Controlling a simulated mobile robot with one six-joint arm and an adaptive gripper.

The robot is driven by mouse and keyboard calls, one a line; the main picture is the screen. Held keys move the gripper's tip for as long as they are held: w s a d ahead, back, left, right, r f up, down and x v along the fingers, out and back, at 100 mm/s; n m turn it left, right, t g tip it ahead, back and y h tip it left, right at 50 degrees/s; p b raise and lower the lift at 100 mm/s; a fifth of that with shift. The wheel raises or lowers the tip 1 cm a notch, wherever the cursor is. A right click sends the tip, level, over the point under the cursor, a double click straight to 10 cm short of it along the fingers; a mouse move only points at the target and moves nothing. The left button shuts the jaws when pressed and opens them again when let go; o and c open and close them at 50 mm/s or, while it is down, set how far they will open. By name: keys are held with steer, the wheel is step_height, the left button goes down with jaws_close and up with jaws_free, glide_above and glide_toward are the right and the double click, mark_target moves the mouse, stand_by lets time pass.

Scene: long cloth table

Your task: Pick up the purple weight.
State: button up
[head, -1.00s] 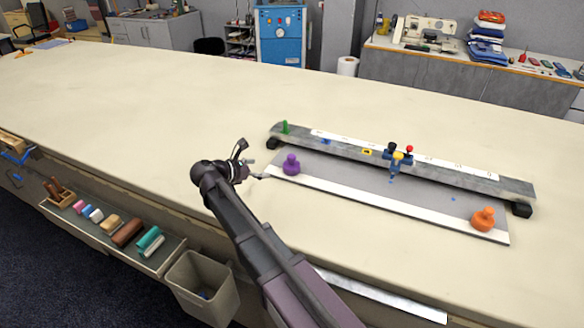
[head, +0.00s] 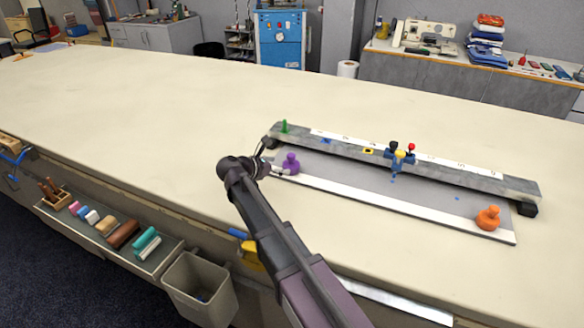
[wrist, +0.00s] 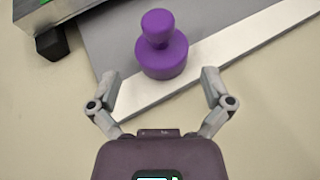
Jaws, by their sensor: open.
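The purple weight (head: 291,163) is a round knobbed piece standing upright on the left end of the grey board (head: 340,181) with a white front strip. In the wrist view the purple weight (wrist: 161,45) stands just beyond my gripper (wrist: 160,92), roughly centred between the fingertips. The fingers are spread open and empty, with a gap between them and the weight. In the head view my gripper (head: 274,168) is at the left of the weight, its fingers partly hidden by my own wrist.
A grey rail (head: 460,179) runs behind the weight, with a green peg (head: 284,126) at its left end and a blue carriage (head: 398,164) near its middle. An orange weight (head: 488,217) stands at the board's right end. The cloth table (head: 150,110) is clear to the left.

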mark_target(289, 156)
steer(key=shift+b+x, duration=0.95)
steer(key=shift+x, duration=1)
steer(key=shift+w+d+f, duration=0.35)
steer(key=shift+d, duration=0.1)
steer(key=c, duration=1.1)
steer(key=shift+r, duration=0.2)
step_height(289, 156, up, 3)
steer(key=p, duration=0.3)
steer(key=shift+r, duration=0.2)
steer(key=s, duration=0.5)
steer(key=s+r+p, duration=0.1)
steer(key=s, duration=0.4)
steer(key=s+d, duration=0.1)
steer(key=s, duration=0.5)
steer(key=shift+r+p, duration=0.15)
steer(key=shift+p, duration=0.25)
